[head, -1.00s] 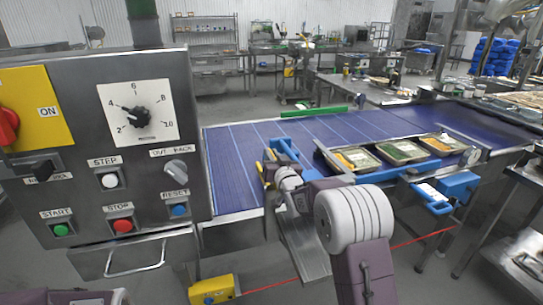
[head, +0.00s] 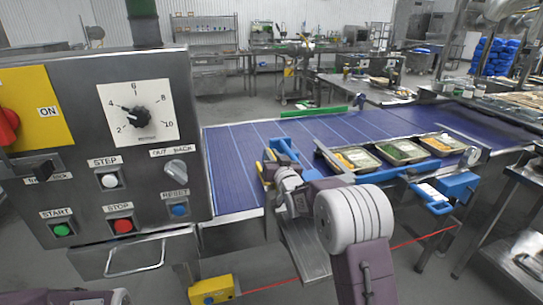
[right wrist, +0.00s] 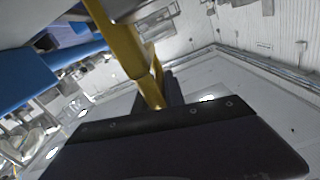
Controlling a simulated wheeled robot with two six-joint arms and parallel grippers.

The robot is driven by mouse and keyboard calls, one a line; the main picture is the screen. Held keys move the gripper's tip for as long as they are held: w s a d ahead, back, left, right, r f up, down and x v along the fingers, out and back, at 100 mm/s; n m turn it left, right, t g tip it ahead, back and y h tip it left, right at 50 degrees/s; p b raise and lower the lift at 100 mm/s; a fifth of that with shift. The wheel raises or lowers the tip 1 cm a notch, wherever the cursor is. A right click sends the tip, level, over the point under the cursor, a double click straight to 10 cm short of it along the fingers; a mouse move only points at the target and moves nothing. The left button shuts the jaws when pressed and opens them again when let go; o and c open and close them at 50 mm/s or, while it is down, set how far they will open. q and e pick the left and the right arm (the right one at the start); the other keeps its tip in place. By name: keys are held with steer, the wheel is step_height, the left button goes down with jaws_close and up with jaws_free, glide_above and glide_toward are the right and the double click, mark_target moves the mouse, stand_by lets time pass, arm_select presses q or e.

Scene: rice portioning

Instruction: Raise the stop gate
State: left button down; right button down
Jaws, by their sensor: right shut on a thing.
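The stop gate shows as a blue bar (head: 284,149) at the near edge of the purple-blue conveyor belt, left of the food trays. A yellow handle (right wrist: 128,48) crosses the right wrist view, and a blue bar (right wrist: 50,73) runs beside it on the left. My right gripper (head: 268,174) is at the handle by the belt's near edge, shut on it. Its fingers are partly hidden by my own wrist in the head view. My left gripper is not in view.
Three filled trays (head: 402,151) stand in a row on the conveyor belt (head: 235,165). A control panel (head: 75,165) with a dial and buttons fills the left. A green bar (head: 313,112) lies along the far belt edge. A blue bracket (head: 458,186) stands to the right.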

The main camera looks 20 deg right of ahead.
step_height(320, 180, up, 6)
steer(key=p, duration=0.3)
steer(key=shift+r, duration=0.45)
steer(key=c, duration=1.5)
jaws_free()
steer(key=shift+o, duration=0.5)
steer(key=shift+f, duration=0.1)
steer(key=shift+s, duration=0.35)
steer(key=s+b, duration=0.2)
steer(key=s, duration=0.6)
steer(key=shift+s+d, duration=0.15)
steer(key=shift+s, duration=0.05)
